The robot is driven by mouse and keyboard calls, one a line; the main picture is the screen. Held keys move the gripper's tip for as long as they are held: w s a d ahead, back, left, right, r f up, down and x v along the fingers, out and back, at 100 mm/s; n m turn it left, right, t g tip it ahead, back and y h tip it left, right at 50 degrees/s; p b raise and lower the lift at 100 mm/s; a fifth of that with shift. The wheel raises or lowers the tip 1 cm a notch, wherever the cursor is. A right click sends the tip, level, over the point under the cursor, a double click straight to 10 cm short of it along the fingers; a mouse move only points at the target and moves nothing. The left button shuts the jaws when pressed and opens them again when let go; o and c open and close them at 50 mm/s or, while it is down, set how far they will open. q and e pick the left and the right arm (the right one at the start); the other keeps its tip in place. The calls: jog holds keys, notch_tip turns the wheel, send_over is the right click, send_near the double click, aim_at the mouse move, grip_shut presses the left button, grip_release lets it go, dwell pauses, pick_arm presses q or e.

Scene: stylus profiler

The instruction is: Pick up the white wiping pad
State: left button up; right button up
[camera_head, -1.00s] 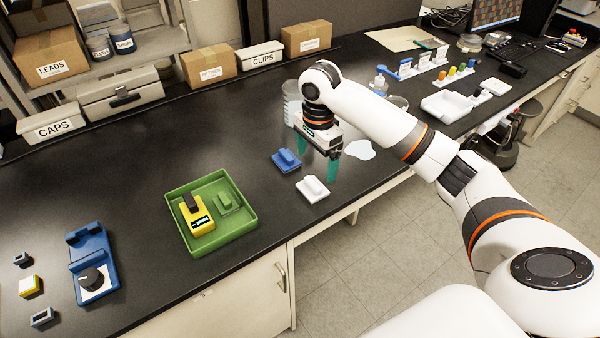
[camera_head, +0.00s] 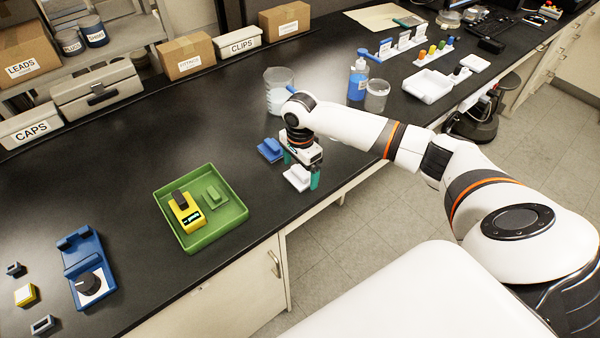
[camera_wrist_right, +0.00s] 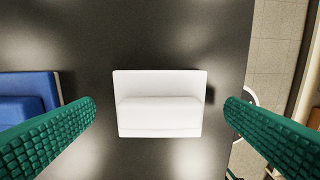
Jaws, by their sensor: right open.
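The white wiping pad (camera_head: 297,178) lies on the black bench near its front edge, its raised grip facing up. My right gripper (camera_head: 301,170) is over it, with green fingers pointing down. In the right wrist view the pad (camera_wrist_right: 158,104) sits between the two open fingers (camera_wrist_right: 160,130), with a gap on each side. The fingers do not touch it. A blue pad (camera_head: 271,150) lies just left of the white one, and part of it shows at the left of the wrist view (camera_wrist_right: 28,98). My left gripper is not in view.
A green tray (camera_head: 243,213) holding a yellow device (camera_head: 186,208) and a green block stands to the left. A beaker (camera_head: 278,90), a blue bottle (camera_head: 357,80) and a clear cup (camera_head: 377,95) stand behind my right arm. The bench between tray and boxes is clear.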

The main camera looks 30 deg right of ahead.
aim_at(300, 171)
jog(key=shift+f, duration=0.7)
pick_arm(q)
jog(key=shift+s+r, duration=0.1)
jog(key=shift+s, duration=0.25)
pick_arm(e)
jog(key=c, duration=1.1)
jog(key=shift+o, duration=0.2)
notch_tip(300, 171, up, 10)
jog(key=shift+b, duration=0.9)
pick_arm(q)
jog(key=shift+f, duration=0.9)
